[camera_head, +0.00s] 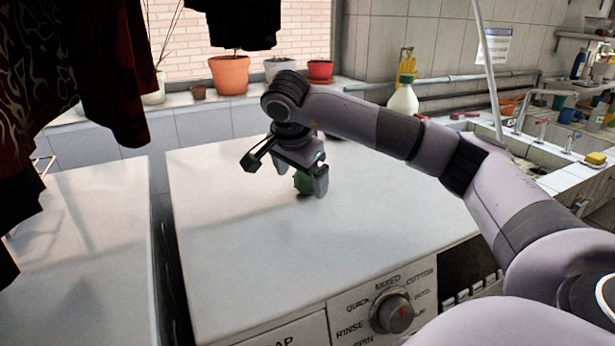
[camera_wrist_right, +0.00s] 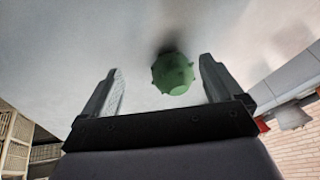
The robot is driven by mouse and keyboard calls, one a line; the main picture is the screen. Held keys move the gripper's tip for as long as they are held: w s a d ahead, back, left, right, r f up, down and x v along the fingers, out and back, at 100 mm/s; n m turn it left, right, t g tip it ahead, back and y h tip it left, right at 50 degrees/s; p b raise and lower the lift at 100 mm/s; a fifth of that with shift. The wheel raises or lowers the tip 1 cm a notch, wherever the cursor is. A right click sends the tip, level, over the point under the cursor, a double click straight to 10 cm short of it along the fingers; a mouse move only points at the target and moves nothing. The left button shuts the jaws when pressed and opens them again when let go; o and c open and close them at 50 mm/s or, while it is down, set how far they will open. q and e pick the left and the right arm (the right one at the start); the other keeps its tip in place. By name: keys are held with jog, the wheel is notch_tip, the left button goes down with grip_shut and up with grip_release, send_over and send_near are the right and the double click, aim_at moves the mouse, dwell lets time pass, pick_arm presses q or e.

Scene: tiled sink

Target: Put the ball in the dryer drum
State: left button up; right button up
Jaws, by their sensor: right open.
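The green knobbly ball (camera_head: 303,182) lies on the white machine top, partly hidden behind my right gripper (camera_head: 289,183) in the head view. In the right wrist view the ball (camera_wrist_right: 173,74) shows whole, ahead of and between the two spread fingers of my right gripper (camera_wrist_right: 160,80), nearer the right finger. The gripper is open and no finger visibly touches the ball. The dryer drum does not show in either view. My left gripper is not in view.
The machine top (camera_head: 230,250) is otherwise clear, with a control knob (camera_head: 394,312) on its front. A second white top (camera_head: 85,260) stands left across a dark gap. Dark clothes (camera_head: 95,70) hang at left. A pale bottle (camera_head: 403,97) stands behind.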

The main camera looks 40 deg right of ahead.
aim_at(306, 194)
jog(key=shift+w+d, duration=0.3)
jog(key=shift+d, duration=0.25)
jog(key=shift+w+d+p, duration=0.45)
jog(key=shift+w+d, duration=0.2)
jog(key=shift+d, duration=0.35)
jog(key=shift+x, duration=1.5)
jog(key=shift+a, duration=0.15)
jog(key=c, duration=1.2)
jog(key=shift+c, duration=0.2)
notch_tip(306, 194, up, 4)
jog(key=shift+s+f+b, duration=0.15)
jog(key=shift+f+b, duration=0.05)
jog(key=shift+b, duration=0.2)
jog(key=s+a+b, duration=0.1)
jog(key=s, duration=0.4)
jog(key=s+a, duration=0.2)
jog(key=s, duration=0.3)
jog(key=s+a+b, duration=0.1)
jog(key=s+a, duration=0.1)
jog(key=s, duration=0.3)
jog(key=shift+s+b, duration=0.1)
jog(key=shift+b, duration=0.2)
jog(key=shift+s+a, duration=0.25)
jog(key=shift+s, duration=0.65)
